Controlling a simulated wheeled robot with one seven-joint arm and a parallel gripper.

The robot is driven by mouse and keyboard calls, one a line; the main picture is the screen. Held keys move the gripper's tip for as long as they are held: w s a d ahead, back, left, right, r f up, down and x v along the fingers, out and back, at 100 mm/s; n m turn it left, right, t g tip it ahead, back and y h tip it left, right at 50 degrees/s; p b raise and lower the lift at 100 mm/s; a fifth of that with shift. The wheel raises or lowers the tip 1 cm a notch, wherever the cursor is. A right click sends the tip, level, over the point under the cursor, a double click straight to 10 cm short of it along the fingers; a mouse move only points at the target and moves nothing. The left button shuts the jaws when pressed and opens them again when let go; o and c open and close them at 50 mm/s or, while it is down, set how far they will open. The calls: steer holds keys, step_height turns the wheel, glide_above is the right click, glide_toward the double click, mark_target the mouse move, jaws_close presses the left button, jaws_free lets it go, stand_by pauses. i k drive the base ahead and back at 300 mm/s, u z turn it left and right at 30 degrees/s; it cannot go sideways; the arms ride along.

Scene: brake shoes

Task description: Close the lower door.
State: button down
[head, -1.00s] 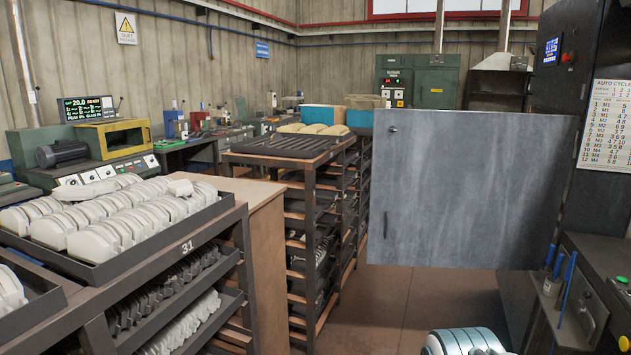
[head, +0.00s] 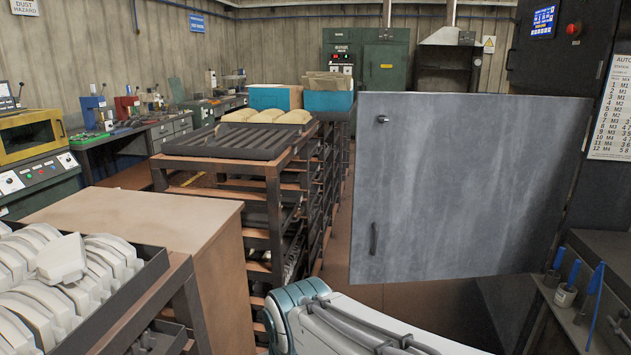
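A large grey metal door (head: 470,185) stands swung out in the middle right of the head view, in front of the dark machine (head: 570,60) on the right. It has a small knob (head: 383,119) at its upper left and a dark vertical handle (head: 373,238) at its lower left. I cannot tell whether this is the lower door, and no second door on the machine is clear. A white and teal part of my arm shows at the bottom centre, below and in front of the door. My gripper is not visible.
A rack (head: 275,190) with trays of brake shoes stands left of the door. A wooden cabinet (head: 150,225) and a tray of pale shoes (head: 150,275) are nearer on the left. Brushes in holders (head: 565,290) sit at lower right. Brown floor shows between rack and door.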

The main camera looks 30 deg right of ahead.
mark_target(454, 185)
steer(key=z, duration=0.55)
steer(key=i, duration=1.1)
steer(key=z, duration=0.75)
